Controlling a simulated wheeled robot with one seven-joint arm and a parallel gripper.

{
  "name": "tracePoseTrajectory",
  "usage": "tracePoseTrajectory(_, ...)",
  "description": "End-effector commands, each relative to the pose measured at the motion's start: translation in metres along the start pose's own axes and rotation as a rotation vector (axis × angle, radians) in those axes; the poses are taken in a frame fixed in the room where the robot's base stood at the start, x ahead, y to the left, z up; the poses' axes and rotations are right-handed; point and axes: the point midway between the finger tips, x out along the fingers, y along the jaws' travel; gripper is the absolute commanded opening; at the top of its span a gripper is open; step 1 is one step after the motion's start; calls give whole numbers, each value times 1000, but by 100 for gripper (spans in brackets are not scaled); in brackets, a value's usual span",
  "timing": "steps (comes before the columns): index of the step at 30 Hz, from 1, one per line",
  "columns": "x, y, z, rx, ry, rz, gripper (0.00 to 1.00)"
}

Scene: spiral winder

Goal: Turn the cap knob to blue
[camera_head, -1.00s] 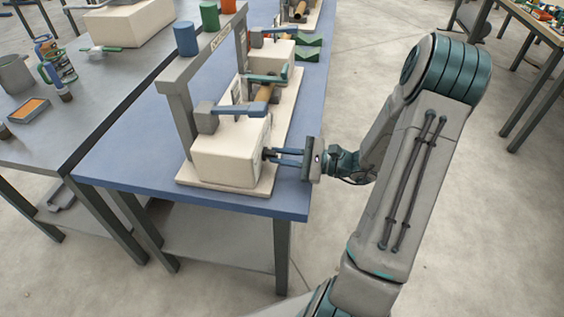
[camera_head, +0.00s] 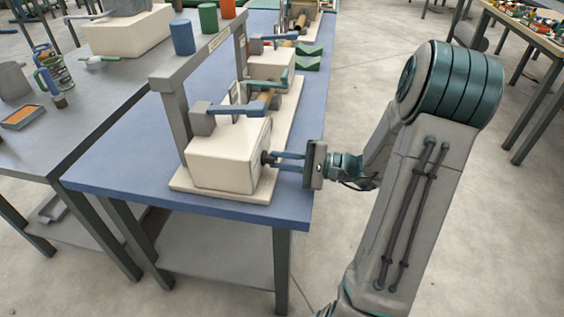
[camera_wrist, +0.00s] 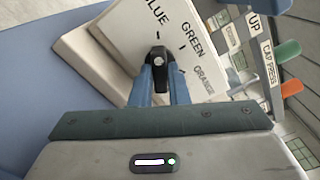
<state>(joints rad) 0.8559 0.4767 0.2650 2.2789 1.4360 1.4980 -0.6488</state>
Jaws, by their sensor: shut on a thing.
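The cap knob (camera_wrist: 159,60) is small and dark with a pale mark on its face. It sits on the panel (camera_wrist: 140,30) of a cream box (camera_head: 220,168), which carries the printed words BLUE, GREEN and ORANGE with tick marks. My gripper (camera_wrist: 159,72) has its two blue fingers closed on either side of the knob. In the head view my gripper (camera_head: 272,158) reaches the box's right face from the right, and its fingers mostly hide the knob. The knob's narrow end seems to face the tick below BLUE, but its exact angle is hard to tell.
The box stands on a pale base plate (camera_head: 185,182) near the blue table's front edge. A grey frame (camera_head: 172,118) above it holds blue, green and orange cylinders. A blue-handled clamp (camera_head: 235,108) sits on top. The floor to the right is open.

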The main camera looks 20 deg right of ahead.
Motion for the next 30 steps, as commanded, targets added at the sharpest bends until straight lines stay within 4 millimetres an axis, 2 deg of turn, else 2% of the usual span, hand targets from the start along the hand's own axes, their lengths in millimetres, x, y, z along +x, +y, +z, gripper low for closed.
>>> tracePoseTrajectory(10, 0, 0, 0, -4, 0, 2, 0)
tracePoseTrajectory(11, 0, 0, 0, -3, 0, 2, 20)
tracePoseTrajectory(12, 0, 0, 0, -3, 1, 2, 31)
tracePoseTrajectory(13, 0, 0, 0, -3, 0, 1, 36)
tracePoseTrajectory(23, -3, 0, 0, -3, 1, 0, 36)
tracePoseTrajectory(26, -12, 0, 0, -3, 1, 0, 36)
tracePoseTrajectory(30, -40, -1, -1, -4, 4, -1, 36)
